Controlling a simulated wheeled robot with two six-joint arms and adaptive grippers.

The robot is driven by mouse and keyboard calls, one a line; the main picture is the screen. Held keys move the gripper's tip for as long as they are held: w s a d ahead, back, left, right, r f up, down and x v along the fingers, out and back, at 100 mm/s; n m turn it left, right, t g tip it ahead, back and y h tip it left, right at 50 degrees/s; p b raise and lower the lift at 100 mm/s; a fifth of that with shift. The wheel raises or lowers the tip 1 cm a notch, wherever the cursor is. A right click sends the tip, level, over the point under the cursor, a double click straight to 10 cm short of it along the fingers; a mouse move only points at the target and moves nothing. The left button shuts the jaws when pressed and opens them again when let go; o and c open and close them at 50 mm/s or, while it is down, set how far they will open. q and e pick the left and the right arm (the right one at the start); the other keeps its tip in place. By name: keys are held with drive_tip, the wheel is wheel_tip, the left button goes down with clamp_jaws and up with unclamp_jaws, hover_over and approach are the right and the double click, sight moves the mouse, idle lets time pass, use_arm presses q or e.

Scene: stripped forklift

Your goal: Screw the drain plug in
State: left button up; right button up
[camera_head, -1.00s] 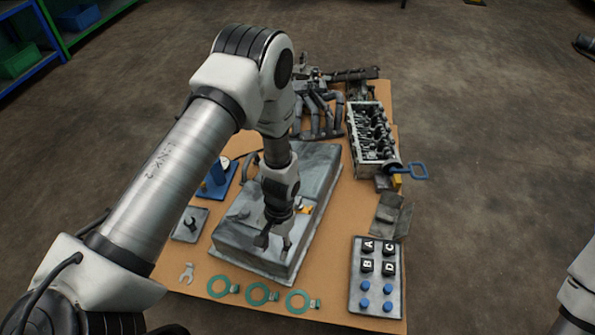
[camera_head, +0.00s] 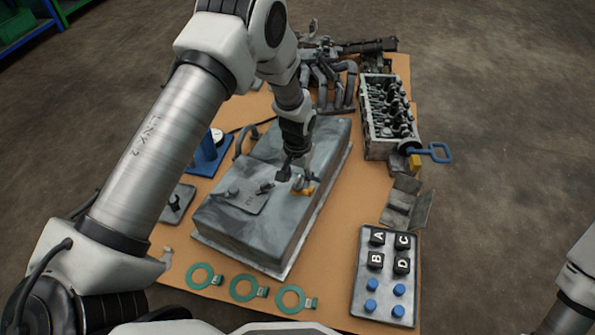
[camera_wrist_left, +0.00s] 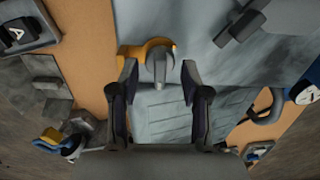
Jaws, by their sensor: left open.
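The grey oil pan (camera_head: 255,240) lies on the brown table top. On its upper right side is a yellow piece (camera_head: 307,190), which also shows in the left wrist view (camera_wrist_left: 137,51). A rounded grey plug (camera_wrist_left: 160,66) stands against this yellow piece; I cannot tell how deep it sits. My left gripper (camera_head: 296,183) points down at this spot. In the left wrist view its two fingers (camera_wrist_left: 158,72) are apart, one on each side of the plug, with a gap visible on both sides. My right gripper is out of view.
Three green rings (camera_head: 243,287) lie along the table's front edge. A panel with lettered blocks and blue knobs (camera_head: 387,282) is at the front right. A cylinder head (camera_head: 380,150) stands at the back right, with dark pipes (camera_head: 330,80) behind the pan.

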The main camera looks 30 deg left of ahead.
use_arm(q)
drive_tip(key=shift+f, duration=0.7)
clamp_jaws()
drive_tip(key=m+p, duration=0.1)
drive_tip(key=m, duration=0.1)
drive_tip(key=m+p, duration=0.1)
drive_tip(key=m, duration=0.1)
drive_tip(key=shift+r, duration=0.3)
drive_tip(key=shift+f+m+p, duration=0.1)
drive_tip(key=shift+m+p, duration=0.25)
drive_tip(key=shift+m, duration=0.45)
drive_tip(key=shift+f+m, duration=0.2)
drive_tip(key=shift+m, duration=0.3)
